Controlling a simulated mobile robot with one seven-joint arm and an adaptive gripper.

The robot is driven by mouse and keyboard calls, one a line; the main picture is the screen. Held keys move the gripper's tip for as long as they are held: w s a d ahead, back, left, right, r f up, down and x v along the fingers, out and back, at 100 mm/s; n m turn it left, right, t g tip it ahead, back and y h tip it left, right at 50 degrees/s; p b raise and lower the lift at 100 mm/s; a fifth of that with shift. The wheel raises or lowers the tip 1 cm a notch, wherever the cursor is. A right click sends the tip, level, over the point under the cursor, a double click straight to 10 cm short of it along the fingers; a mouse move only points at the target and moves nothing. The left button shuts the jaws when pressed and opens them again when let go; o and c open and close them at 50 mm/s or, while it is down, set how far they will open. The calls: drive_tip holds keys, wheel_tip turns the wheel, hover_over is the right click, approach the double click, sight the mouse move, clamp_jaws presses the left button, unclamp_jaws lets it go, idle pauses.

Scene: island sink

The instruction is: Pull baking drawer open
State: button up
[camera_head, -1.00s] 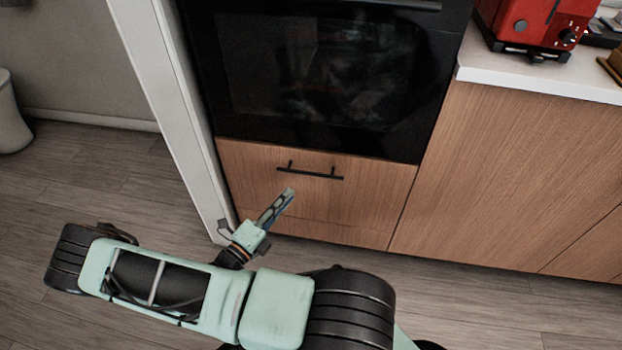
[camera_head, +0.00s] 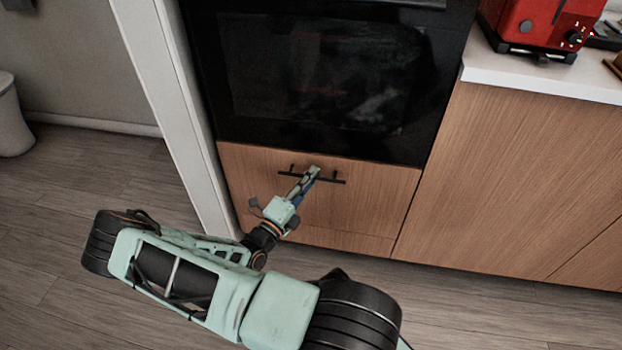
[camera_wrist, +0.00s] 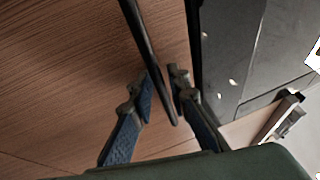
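The baking drawer (camera_head: 365,205) is a wood-grain front below the black oven, and it looks closed. Its black bar handle (camera_head: 287,173) runs across the upper part of the front. My gripper (camera_head: 314,171) is at the handle and covers its middle in the head view. In the wrist view my gripper (camera_wrist: 163,85) is open, with its two blue-padded fingers apart. The handle (camera_wrist: 146,50) runs between the fingertips there. I cannot tell whether either finger touches it.
The black oven (camera_head: 320,80) is directly above the drawer. A white panel (camera_head: 165,100) stands to the left. Wooden cabinets (camera_head: 520,180) with a white counter and a red appliance (camera_head: 545,25) are to the right. Open wood floor (camera_head: 80,200) lies at left.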

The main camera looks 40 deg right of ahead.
clamp_jaws()
idle(0.4)
